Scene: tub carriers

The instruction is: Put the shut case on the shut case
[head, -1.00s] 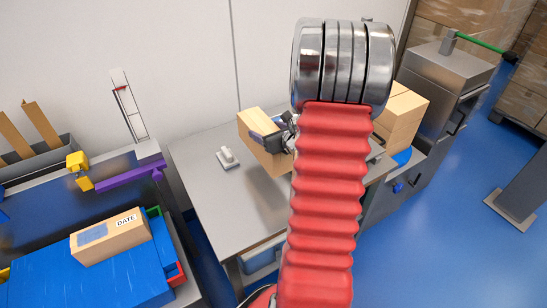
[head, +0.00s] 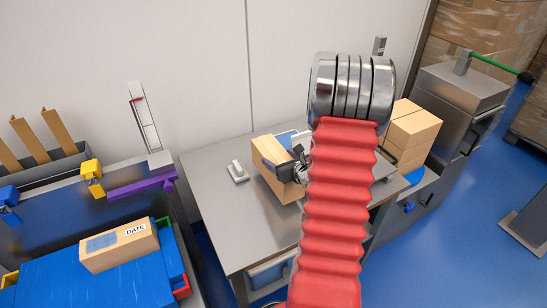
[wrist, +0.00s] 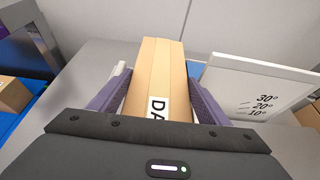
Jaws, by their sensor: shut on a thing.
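My gripper (head: 298,172) is shut on a shut tan case (head: 272,170) over the steel table, partly hidden behind my red arm. In the wrist view the held case (wrist: 155,75) sits between the two purple-grey fingers, with part of a "DATE" label showing. Another shut case (head: 120,246), with a "DATE" label and a blue patch, lies on a blue surface at the lower left. At the right, tan cases (head: 412,130) stand stacked, partly hidden by my arm. I cannot tell whether the held case touches the table.
The steel table (head: 225,212) has a small grey block (head: 237,171) on it. A white angle sign (wrist: 255,90) stands right beside the held case. A purple bar (head: 142,187) and yellow clamp (head: 92,178) stand behind the blue surface (head: 60,283). A grey cabinet (head: 465,95) is at right.

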